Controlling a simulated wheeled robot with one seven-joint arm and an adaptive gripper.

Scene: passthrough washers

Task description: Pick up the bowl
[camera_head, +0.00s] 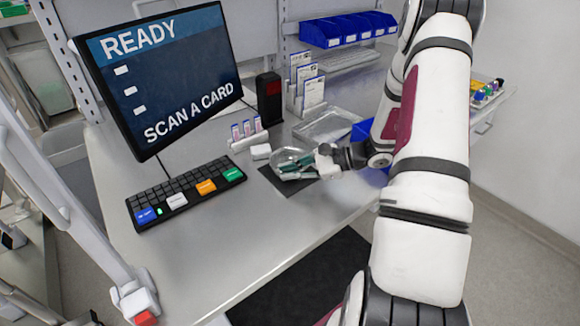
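A clear, glassy bowl (287,156) sits on or just above a small dark mat (270,177) on the metal bench, right of the keyboard. My arm comes in from the right, and my gripper (308,167) is at the bowl's right side, its fingers overlapping the bowl in the picture. The fingers hide part of the bowl. Both are small here, so I cannot tell whether the fingers are closed on the rim or whether the bowl is lifted.
A clear tray (328,126) lies just behind the bowl, with a blue bin (362,131) beside it. A small rack of vials (247,134) and a white block (261,152) stand close to the left. A monitor (160,75) and keyboard (183,190) occupy the left. The front bench is clear.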

